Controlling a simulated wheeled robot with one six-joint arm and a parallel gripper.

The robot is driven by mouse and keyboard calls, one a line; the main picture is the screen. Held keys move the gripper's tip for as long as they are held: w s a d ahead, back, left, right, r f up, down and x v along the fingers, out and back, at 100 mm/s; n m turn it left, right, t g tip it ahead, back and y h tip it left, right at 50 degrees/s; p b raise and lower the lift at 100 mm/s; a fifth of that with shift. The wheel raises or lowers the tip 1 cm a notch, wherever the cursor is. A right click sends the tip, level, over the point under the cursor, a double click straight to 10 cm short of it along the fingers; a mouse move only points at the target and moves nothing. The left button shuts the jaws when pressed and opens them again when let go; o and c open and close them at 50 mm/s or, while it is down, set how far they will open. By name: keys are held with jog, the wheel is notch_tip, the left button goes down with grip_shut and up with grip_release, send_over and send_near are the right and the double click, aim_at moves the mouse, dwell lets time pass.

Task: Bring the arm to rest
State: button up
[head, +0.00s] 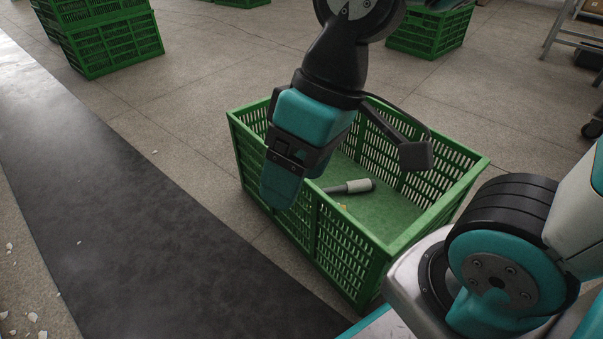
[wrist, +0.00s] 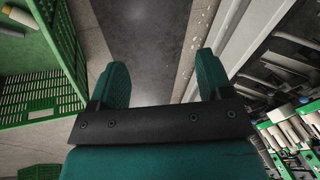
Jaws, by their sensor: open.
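My gripper (head: 283,188) hangs in front of the near left wall of a green crate (head: 335,245) in the head view, pointing down. In the wrist view my gripper (wrist: 162,82) has its two teal fingers wide apart, with nothing between them but floor beyond. The arm above it bends down from the top of the head view. Inside the crate lies a white and dark cylindrical object (head: 350,187) on the crate floor; my gripper is apart from it.
Stacked green crates (head: 110,45) stand at the upper left and another crate (head: 430,32) at the back. A dark floor strip (head: 120,210) runs along the left, clear. In the wrist view, machinery with several cones (wrist: 290,130) is at the right.

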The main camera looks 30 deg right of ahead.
jog(key=shift+s+a+r+n, duration=0.15)
jog(key=shift+s+n, duration=0.35)
jog(key=shift+s, duration=0.25)
notch_tip(320, 180, up, 52)
jog(key=p, duration=5.1)
jog(key=shift+f+p, duration=0.2)
jog(key=shift+p, duration=0.1)
jog(key=shift+w, duration=0.1)
